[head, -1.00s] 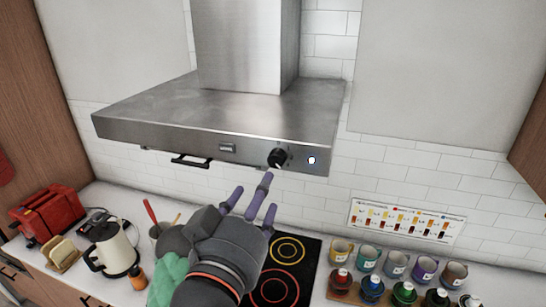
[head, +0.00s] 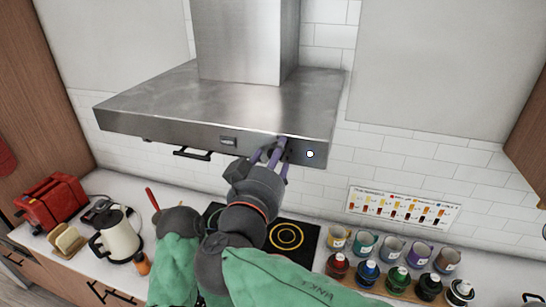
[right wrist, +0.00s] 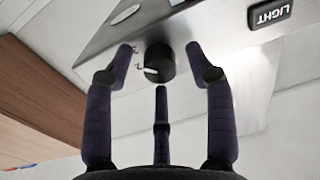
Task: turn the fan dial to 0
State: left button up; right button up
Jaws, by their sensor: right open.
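The fan dial is a round black knob (right wrist: 160,60) with a white pointer mark. In the right wrist view the mark points left, near small printed numerals, one of which looks like a 2. My right gripper (right wrist: 160,58) is open, with two fingers on either side of the dial and a third finger below it. Gaps show between the fingers and the knob. In the head view my right gripper (head: 276,151) is up at the front panel of the steel range hood (head: 205,100), and its fingers hide the dial. My left gripper is not in view.
A LIGHT button (right wrist: 270,13) is near the dial. Below are a cooktop (head: 298,225), a kettle (head: 120,238), a red toaster (head: 52,203) and several cups and bottles.

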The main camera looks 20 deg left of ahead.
jog(key=shift+c, duration=0.3)
grip_shut()
